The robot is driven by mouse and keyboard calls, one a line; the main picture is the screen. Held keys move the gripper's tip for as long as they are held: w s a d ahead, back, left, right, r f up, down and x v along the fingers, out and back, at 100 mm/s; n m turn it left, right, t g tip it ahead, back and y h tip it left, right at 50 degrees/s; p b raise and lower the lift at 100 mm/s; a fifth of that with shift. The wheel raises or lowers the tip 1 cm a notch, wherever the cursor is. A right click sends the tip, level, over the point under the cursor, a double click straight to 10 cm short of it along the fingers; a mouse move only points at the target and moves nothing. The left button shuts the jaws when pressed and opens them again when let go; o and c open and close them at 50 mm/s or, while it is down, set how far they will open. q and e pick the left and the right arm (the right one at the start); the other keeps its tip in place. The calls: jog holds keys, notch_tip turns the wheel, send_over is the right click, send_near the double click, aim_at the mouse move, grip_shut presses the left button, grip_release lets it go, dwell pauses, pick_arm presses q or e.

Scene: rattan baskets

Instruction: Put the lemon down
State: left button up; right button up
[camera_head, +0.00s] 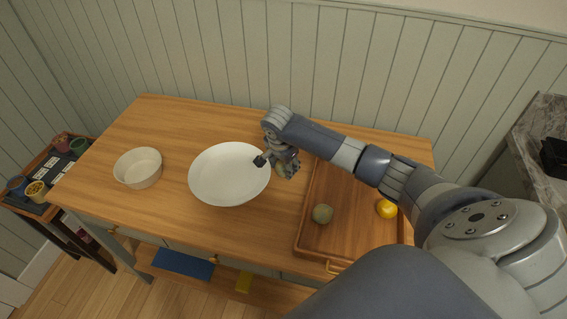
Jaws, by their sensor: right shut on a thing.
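My right gripper (275,163) is over the table at the right rim of the large white bowl (215,185). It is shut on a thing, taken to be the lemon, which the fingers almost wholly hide. I cannot make out its colour or shape. The wooden tray (345,235) lies to the right, partly under my right arm. A yellow-orange round fruit (386,208) lies at the tray's right side. A dull green round fruit (322,213) lies at its left side. My left gripper is not in view.
A smaller cream bowl (138,168) stands on the wooden table (140,120) left of the large bowl. The table's back left is clear. A low side stand with small cups (37,190) is at far left. A marble-topped counter (535,135) is at far right.

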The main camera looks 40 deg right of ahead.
jog(key=o, duration=0.8)
jog(key=shift+f, duration=0.1)
